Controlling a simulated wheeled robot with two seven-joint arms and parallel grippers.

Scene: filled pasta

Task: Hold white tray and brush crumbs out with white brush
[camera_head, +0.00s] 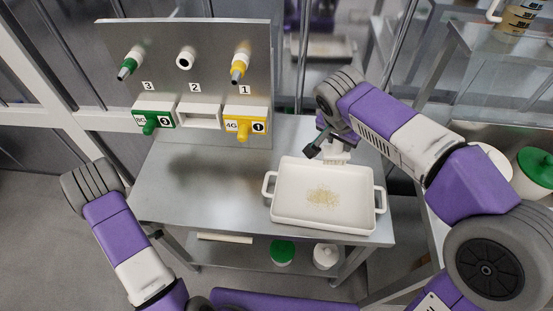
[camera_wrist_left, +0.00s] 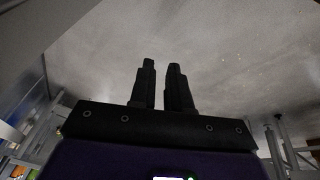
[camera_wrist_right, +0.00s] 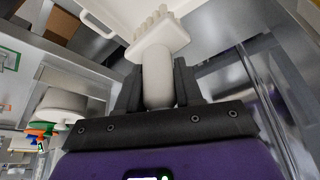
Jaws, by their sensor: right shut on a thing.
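The white tray (camera_head: 352,208) lies on the steel table, with a handle at each short end. A patch of tan crumbs (camera_head: 322,197) lies in its middle. My right gripper (camera_wrist_right: 158,82) is shut on the handle of the white brush (camera_wrist_right: 158,50). In the head view the brush (camera_head: 336,153) is at the tray's far edge, bristles partly hidden; I cannot tell whether it touches the tray. My left gripper (camera_wrist_left: 160,68) is empty, its fingers a narrow gap apart. In the head view it is mostly hidden by its wrist, left of the table and away from the tray.
A steel panel (camera_head: 200,60) with green, white and yellow fittings stands at the table's back left. The tabletop (camera_head: 205,185) left of the tray is clear. Green and white containers (camera_head: 283,253) stand on the lower shelf. Another counter with a green-lidded pot (camera_head: 537,168) is at right.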

